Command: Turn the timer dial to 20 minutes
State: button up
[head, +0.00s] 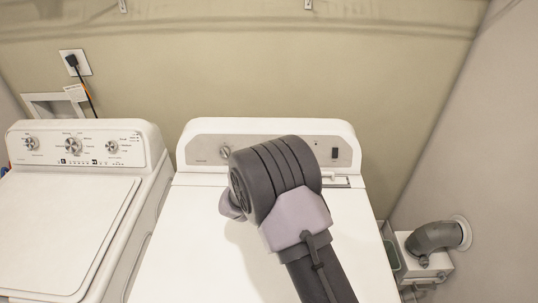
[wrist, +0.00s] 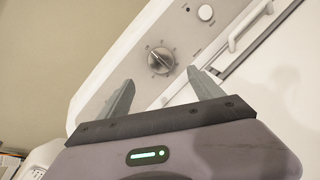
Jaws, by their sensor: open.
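In the wrist view, a round silver-grey dial (wrist: 160,60) with small marks around it sits on the white control panel (wrist: 110,90). My gripper (wrist: 161,82) is open and empty. Its two grey fingers point toward the panel, and the dial shows just beyond and between the fingertips, with no visible contact. The dial's marks are too small to read. In the head view, my arm hides the middle of the right machine's panel (head: 205,145). A knob (head: 224,152) shows at the panel's left; I cannot tell whether it is the same dial.
A white round button (wrist: 205,12) and a white handle (wrist: 250,22) are to the right of the dial. A second white machine (head: 75,200) with several knobs stands at left. A grey duct (head: 435,238) is at right. The right machine's top (head: 190,240) is clear.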

jog(key=b+x, duration=0.1)
jog(key=x, duration=0.9)
jog(key=shift+w+d, duration=0.1)
jog(key=c, duration=1.4)
